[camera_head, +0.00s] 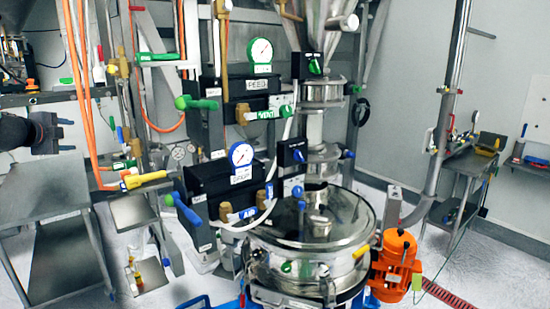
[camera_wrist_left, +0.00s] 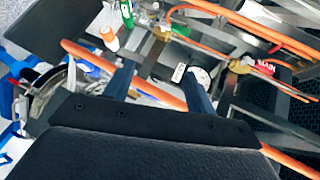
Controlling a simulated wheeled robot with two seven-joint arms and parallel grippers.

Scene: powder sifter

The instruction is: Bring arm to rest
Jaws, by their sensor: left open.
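My left gripper (camera_head: 68,135) shows at the left edge of the head view, its dark fingers pointing right. It is open, with nothing between the fingers, and hangs in the air above a grey table. The left wrist view shows its two dark fingers (camera_wrist_left: 158,82) spread apart, with pipes and orange hoses behind them. In the head view it is apart from the sifter (camera_head: 310,240), which stands at centre with a shiny round lid. My right gripper is in neither view.
Orange hoses (camera_head: 82,90) and valve pipework stand just right of my left gripper. A grey table (camera_head: 40,190) is below it. Black gauge boxes (camera_head: 225,185) are near the centre. An orange motor (camera_head: 397,262) sits beside the sifter. A side bench (camera_head: 470,162) stands at right.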

